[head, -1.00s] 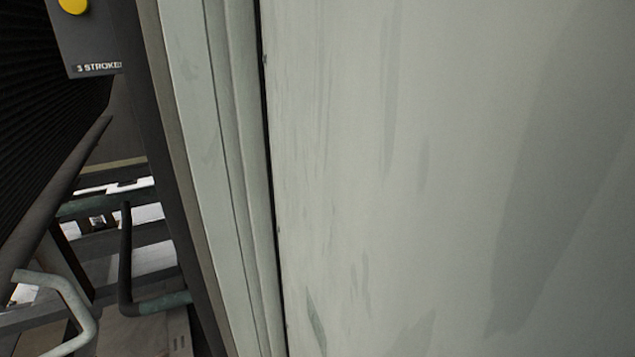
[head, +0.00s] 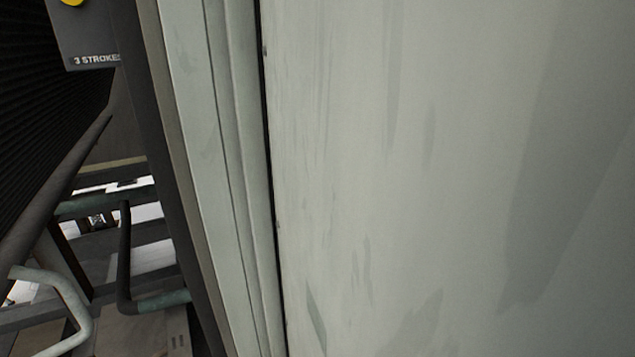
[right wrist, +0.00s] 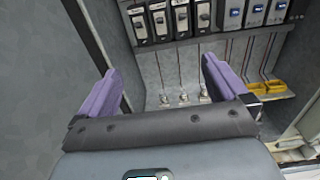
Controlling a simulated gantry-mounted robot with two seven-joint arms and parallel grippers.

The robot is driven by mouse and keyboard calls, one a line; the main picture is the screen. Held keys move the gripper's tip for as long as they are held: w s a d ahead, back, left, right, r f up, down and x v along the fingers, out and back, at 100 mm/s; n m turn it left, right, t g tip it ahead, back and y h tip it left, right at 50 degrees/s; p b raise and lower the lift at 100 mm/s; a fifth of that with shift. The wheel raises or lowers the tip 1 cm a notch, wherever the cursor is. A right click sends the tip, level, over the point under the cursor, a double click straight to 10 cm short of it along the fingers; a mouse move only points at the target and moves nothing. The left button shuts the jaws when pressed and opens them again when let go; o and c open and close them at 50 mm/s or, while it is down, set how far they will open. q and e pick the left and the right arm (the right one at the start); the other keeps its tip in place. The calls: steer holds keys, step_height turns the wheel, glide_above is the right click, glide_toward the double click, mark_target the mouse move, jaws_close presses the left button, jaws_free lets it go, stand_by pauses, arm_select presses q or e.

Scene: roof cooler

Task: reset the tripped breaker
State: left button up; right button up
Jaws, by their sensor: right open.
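In the right wrist view, a row of black breakers (right wrist: 160,22) and a row of blue-faced breakers (right wrist: 255,14) line the top of a grey cabinet interior. The top edge cuts some of them off, and I cannot tell which one is tripped. My right gripper (right wrist: 162,70) has two purple fingers spread apart with nothing between them. It is below the breakers in the picture, facing the back panel. In the head view, a large pale grey-green panel (head: 430,180) fills most of the picture and no breaker shows. My left gripper is in neither view.
Cables run down from the black breakers to three small terminals (right wrist: 183,98). Yellow parts (right wrist: 262,88) sit at the right. In the head view, a grey box (head: 90,40) marked "3 STROKES" and dark pipe rails (head: 124,250) stand left.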

steer(key=s+f+m+g+h+p, duration=0.25)
steer(key=s+f+m+h, duration=0.25)
steer(key=s+f+m, duration=1.45)
steer(key=s+d+f+m+g+h, duration=0.1)
steer(key=s+d+f+m+g, duration=0.2)
steer(key=s+m, duration=0.4)
steer(key=s+d+f+m+g+h, duration=0.1)
steer(key=s+d+f+m+g, duration=0.2)
steer(key=s+d+f+m, duration=0.2)
steer(key=s+d+f+m+g+h+p, duration=0.1)
steer(key=s+d+f+m+g+h, duration=0.1)
steer(key=s+m, duration=0.7)
step_height(320, 180, down, 2)
steer(key=shift+d+f+g, duration=0.25)
steer(key=shift+d+g, duration=0.2)
steer(key=shift+d, duration=0.75)
